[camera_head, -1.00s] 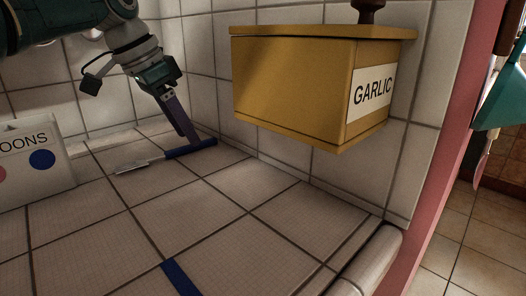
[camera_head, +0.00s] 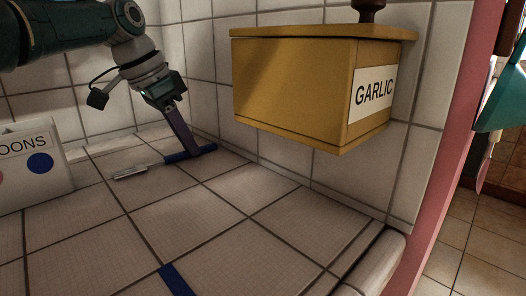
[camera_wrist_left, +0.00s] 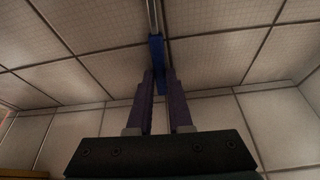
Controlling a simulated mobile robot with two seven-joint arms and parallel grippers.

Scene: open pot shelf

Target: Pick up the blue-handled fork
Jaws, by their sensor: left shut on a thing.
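The fork lies along the tiled counter near the back wall in the head view, with its blue handle (camera_head: 207,149) to the right and its grey metal head (camera_head: 132,172) to the left. My left gripper (camera_head: 191,151) reaches down onto the handle. In the left wrist view the blue handle (camera_wrist_left: 157,52) runs between the two purple fingers, and my left gripper (camera_wrist_left: 160,80) is shut on it. The metal part (camera_wrist_left: 153,15) extends beyond the handle at the top. The fork is at or very close to counter height. My right gripper is not in view.
A yellow garlic box (camera_head: 285,85) hangs on the wall to the right of my left arm. A white box lettered "OONS" (camera_head: 30,175) stands at the left. A blue strip (camera_head: 178,280) lies at the front. The middle counter tiles (camera_head: 190,215) are clear.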

